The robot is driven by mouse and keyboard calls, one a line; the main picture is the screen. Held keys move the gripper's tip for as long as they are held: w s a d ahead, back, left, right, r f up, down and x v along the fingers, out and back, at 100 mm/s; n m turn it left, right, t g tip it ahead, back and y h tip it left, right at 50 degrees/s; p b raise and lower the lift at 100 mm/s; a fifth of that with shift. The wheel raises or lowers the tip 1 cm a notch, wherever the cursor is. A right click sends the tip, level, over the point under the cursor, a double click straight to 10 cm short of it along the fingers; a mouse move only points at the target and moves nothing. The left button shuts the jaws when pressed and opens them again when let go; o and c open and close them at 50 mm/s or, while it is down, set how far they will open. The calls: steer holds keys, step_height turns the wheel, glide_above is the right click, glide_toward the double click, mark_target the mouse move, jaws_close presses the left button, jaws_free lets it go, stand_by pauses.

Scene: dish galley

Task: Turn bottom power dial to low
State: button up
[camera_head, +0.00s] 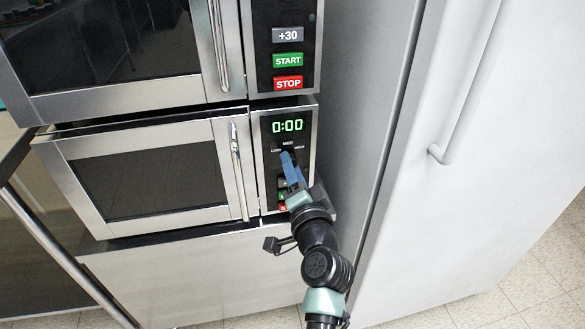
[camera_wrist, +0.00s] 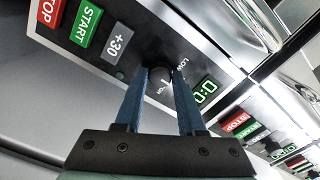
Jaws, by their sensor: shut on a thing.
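The bottom microwave's power dial (camera_wrist: 158,77) is a small dark knob on the control panel, seen between the finger ends in the wrist view. The LOW label (camera_wrist: 182,66) is beside it, and another label is partly covered by the fingers. I cannot clearly tell which way the dial points. My gripper (camera_wrist: 160,73) has its blue fingers on either side of the dial, shut on it. In the head view my gripper (camera_head: 287,155) reaches up to the bottom panel (camera_head: 303,140), and its fingers hide the dial there.
The bottom microwave door (camera_head: 150,175) is closed, left of the panel. Its display (camera_head: 287,126) reads 0:00. The top microwave (camera_head: 130,60) sits above, with +30, START and STOP buttons. A large fridge (camera_head: 480,150) stands close on the right.

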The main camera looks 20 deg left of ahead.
jaws_close()
steer(key=shift+f, duration=0.1)
steer(key=shift+n+b, duration=5.7)
steer(key=shift+n, duration=0.2)
steer(key=o, duration=1)
jaws_free()
steer(key=shift+c, duration=0.2)
